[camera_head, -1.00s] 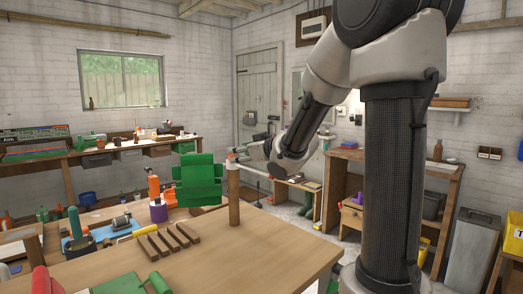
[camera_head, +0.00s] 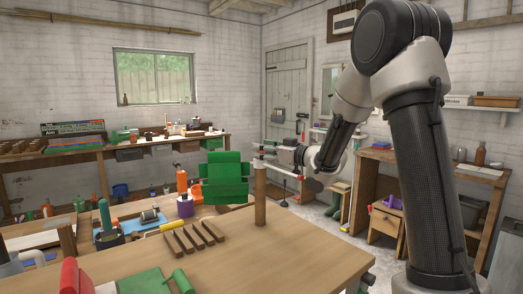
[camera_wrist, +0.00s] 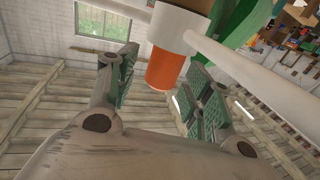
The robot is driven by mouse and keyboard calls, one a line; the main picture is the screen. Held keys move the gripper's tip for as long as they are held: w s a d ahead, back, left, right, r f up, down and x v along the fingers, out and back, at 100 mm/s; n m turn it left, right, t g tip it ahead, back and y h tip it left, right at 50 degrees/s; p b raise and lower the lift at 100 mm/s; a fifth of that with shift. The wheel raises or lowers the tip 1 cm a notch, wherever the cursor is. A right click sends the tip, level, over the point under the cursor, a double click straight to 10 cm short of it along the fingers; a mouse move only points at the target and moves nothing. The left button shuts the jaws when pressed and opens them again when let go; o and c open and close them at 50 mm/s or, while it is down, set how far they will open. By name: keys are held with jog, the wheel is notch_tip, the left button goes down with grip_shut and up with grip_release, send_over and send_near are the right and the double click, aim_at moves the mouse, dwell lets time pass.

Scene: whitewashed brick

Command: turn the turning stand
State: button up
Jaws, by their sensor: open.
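The turning stand shows as an upright brown wooden post (camera_head: 260,196) on the workbench, with a slim pale bar at its top and a green panelled piece (camera_head: 224,181) to its left. In the wrist view a white part with an orange end (camera_wrist: 165,70) lies between the fingers, with white rods running out from it. Green parts (camera_wrist: 242,35) show at its upper right. My gripper (camera_head: 277,153) is at the height of the post's top, on its right. In the wrist view my gripper (camera_wrist: 160,92) is open around the orange end; contact cannot be told.
Dark wooden strips (camera_head: 195,237) lie on the workbench (camera_head: 240,270) left of the post. A purple and orange bottle (camera_head: 185,200) and a blue tray (camera_head: 135,222) are farther left. A wooden shelf unit (camera_head: 430,165) stands right. The bench's right front is clear.

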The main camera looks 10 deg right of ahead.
jog(key=shift+x, duration=0.8)
grip_shut()
